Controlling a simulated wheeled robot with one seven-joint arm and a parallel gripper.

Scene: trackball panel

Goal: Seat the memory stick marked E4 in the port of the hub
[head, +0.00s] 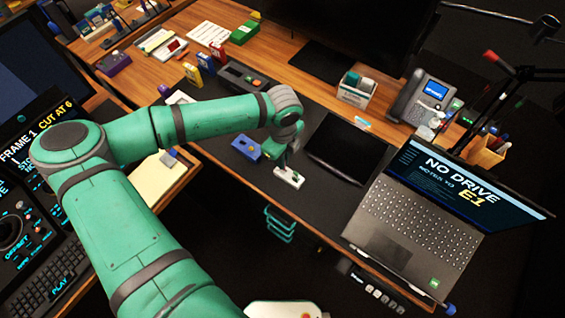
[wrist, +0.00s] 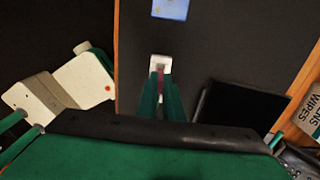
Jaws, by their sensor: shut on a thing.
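My gripper (head: 287,163) is low over the hub. In the wrist view my gripper (wrist: 161,85) is shut on a narrow dark red memory stick (wrist: 160,77), whose far end meets or overlaps the hub's near part. I cannot tell whether it is in the port. No marking on the stick is readable, and my fingers hide its sides.
A blue block (head: 245,148) stands left of the hub. A dark flat pad (head: 340,150) lies to the right. The laptop (head: 415,225) stands at the right; its screen reads "NO DRIVE" and "E1". The desk's front edge is close below the hub.

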